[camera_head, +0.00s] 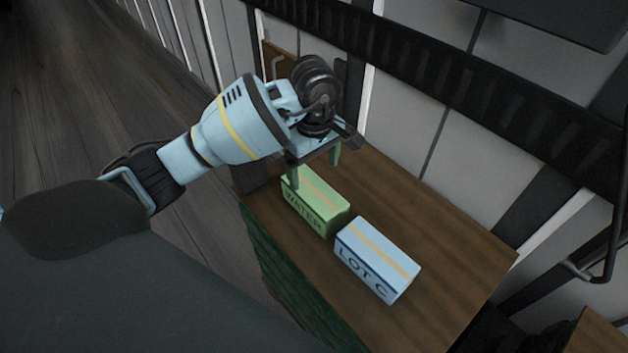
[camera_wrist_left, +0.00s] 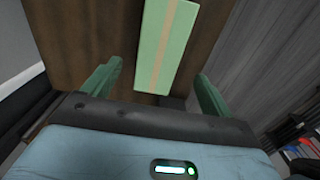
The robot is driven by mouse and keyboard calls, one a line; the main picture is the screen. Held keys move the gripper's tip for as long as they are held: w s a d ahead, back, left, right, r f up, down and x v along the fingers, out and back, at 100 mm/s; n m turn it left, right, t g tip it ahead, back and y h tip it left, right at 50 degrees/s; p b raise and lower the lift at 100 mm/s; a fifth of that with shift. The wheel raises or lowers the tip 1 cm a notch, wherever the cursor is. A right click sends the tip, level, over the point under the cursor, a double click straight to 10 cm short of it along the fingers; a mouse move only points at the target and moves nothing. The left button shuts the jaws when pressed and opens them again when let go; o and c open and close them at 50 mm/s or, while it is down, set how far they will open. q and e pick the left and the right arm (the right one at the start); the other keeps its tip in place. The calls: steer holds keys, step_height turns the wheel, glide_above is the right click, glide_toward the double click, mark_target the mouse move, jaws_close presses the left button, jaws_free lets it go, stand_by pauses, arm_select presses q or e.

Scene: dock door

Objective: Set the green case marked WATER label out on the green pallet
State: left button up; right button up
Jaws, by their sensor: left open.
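The green case (camera_head: 322,213) stands on a wooden top, with the word WATER on its side facing the head camera and a tan stripe along its top. My left gripper (camera_head: 314,170) is open above the far-left end of this case, one finger on either side in the picture. In the left wrist view the green case (camera_wrist_left: 166,45) lies ahead between the open fingers of the left gripper (camera_wrist_left: 158,82), not clasped. I cannot make out a separate green pallet. My right gripper is not in view.
A light blue case (camera_head: 378,262) marked LOT C stands close to the right of the green one. The wooden top (camera_head: 450,235) is bare to the right and behind. Its near side (camera_head: 278,268) is dark green. A panelled wall with a dark rail (camera_head: 440,80) runs behind.

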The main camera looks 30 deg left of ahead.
arm_select(q)
steer(key=shift+r, duration=1.2)
